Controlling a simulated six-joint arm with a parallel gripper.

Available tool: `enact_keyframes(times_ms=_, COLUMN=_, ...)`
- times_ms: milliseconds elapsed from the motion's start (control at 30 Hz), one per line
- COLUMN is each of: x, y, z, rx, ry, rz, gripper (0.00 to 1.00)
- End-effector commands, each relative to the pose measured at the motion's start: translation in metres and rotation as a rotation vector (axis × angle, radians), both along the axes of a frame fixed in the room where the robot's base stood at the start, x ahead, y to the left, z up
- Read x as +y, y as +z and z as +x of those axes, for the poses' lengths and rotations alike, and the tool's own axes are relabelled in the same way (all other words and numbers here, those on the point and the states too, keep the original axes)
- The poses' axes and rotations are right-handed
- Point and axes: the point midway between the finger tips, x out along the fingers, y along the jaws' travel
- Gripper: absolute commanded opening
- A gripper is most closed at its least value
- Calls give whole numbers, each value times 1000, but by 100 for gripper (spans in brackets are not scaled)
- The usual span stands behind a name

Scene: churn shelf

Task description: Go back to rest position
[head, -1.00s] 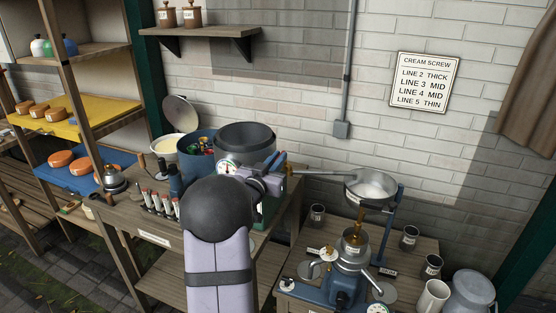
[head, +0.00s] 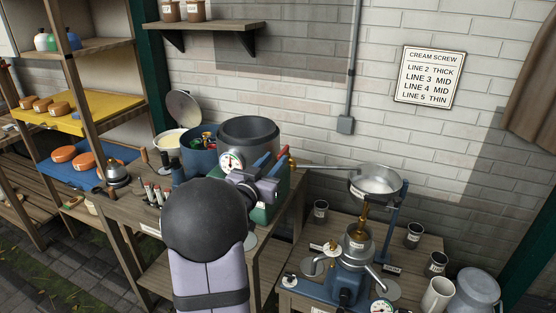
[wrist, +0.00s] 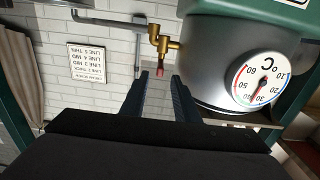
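My gripper (head: 272,161) is beside the dark grey vat (head: 248,138), to the right of its dial gauge (head: 231,161). Its two blue fingers stand apart with nothing held between them. In the wrist view the fingers (wrist: 160,75) are open, and the brass tap (wrist: 163,45) with a red end shows beyond and between their tips. The vat (wrist: 205,55) and its temperature dial (wrist: 258,80) fill the right side of that view. I cannot tell whether a finger touches the vat. My arm hides part of the bench in front of the vat.
A pan (head: 377,180) sits on a blue stand over the right bench, with a pipe running to it. A blue tub (head: 199,150) of tools stands left of the vat. Cups and a steel can (head: 475,291) stand at right. A shelf rack with cheeses (head: 72,157) is at left.

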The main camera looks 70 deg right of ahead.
Motion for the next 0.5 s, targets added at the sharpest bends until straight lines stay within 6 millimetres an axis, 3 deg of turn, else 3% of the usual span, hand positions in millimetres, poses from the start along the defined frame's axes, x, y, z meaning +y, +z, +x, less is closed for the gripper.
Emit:
enact_keyframes(times_ms=200, x=14, y=0, z=0, rx=1, ry=1, rz=-1, gripper=28)
enact_keyframes(times_ms=500, x=15, y=0, z=0, rx=1, ry=0, rz=-1, gripper=28)
